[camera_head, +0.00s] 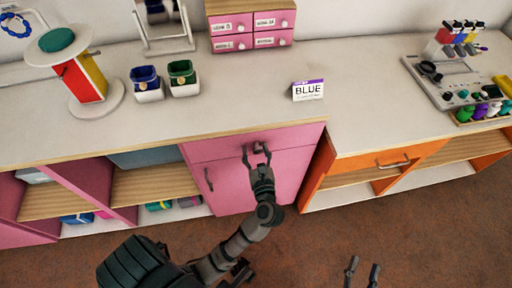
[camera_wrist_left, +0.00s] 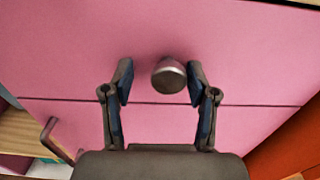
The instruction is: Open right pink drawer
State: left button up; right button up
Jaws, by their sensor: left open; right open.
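A pink drawer (camera_head: 300,137) sits under the countertop, above a pink cabinet door (camera_head: 231,184). Its front looks flush and shut; it fills much of the left wrist view (camera_wrist_left: 240,60). A round metal knob (camera_wrist_left: 168,76) is on the drawer front. My left gripper (camera_head: 257,149) is open in front of the drawer. In the left wrist view its fingers (camera_wrist_left: 158,84) stand on either side of the knob, the right finger closer to it. I cannot tell whether it touches. My right gripper (camera_head: 363,268) is open and empty over the floor at the bottom.
The countertop (camera_head: 240,115) above carries a "BLUE" card (camera_head: 308,90), blue and green cups (camera_head: 147,83), and a small pink drawer box (camera_head: 252,28). An orange cabinet (camera_head: 366,162) stands to the right, open shelves (camera_head: 150,185) to the left. The brown floor (camera_head: 420,225) is clear in front.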

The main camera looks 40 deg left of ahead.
pick_arm(q)
jog(key=shift+w+a, duration=0.25)
jog(key=shift+w, duration=0.05)
jog(key=shift+d+r, duration=0.15)
jog(key=shift+d, duration=0.05)
jog(key=shift+w+d+r, duration=0.15)
jog(key=shift+d+r, duration=0.05)
jog(key=shift+d, duration=0.6)
jog(key=shift+a, duration=0.1)
jog(key=c, duration=0.3)
jog(key=shift+a+f, duration=0.1)
jog(key=shift+a, duration=0.2)
jog(key=c, duration=0.4)
jog(key=shift+a, duration=0.3)
jog(key=c, duration=0.4)
jog(key=shift+a, duration=0.1)
grip_shut()
jog(key=shift+d+f, duration=0.1)
jog(key=shift+d, duration=0.15)
pick_arm(e)
jog(key=shift+s+d+r, duration=0.1)
jog(key=shift+d, duration=0.7)
